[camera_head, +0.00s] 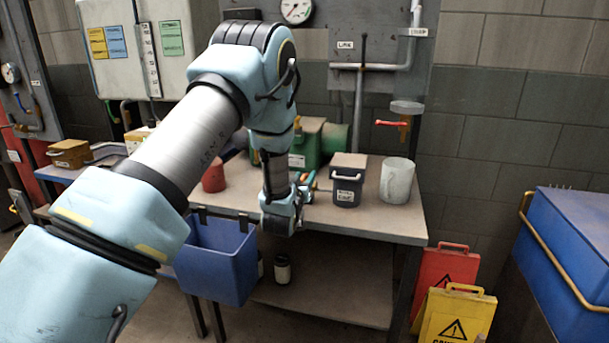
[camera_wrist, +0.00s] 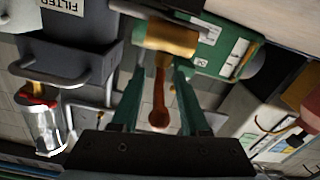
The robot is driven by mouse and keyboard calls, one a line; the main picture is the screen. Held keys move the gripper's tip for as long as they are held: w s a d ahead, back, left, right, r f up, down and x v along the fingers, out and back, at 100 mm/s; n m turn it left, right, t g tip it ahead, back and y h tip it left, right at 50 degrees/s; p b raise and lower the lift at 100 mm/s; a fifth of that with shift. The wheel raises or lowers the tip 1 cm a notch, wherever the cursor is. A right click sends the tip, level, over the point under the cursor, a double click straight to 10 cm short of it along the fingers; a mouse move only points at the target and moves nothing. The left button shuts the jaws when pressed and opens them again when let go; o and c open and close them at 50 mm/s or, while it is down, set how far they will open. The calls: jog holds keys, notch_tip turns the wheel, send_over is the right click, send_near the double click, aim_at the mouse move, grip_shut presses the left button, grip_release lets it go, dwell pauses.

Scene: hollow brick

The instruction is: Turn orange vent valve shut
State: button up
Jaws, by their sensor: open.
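The orange vent valve shows in the wrist view as an orange-brown lever (camera_wrist: 159,105) on a brass-coloured body (camera_wrist: 170,40), beside a green unit. My gripper (camera_wrist: 160,78) is open, with one teal finger on each side of the lever. Gaps show between the lever and both fingers, so it looks unclamped. In the head view my gripper (camera_head: 306,183) is low over the bench, in front of the green unit (camera_head: 308,145); my arm hides most of the valve there.
A red-handled valve (camera_head: 392,123) is on the wall pipe behind. A blue bin (camera_head: 216,260) hangs at the bench front. Yellow and red floor signs stand right.

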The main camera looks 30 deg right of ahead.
jog(key=shift+d, duration=0.1)
grip_shut()
dwell(0.3)
dwell(1.1)
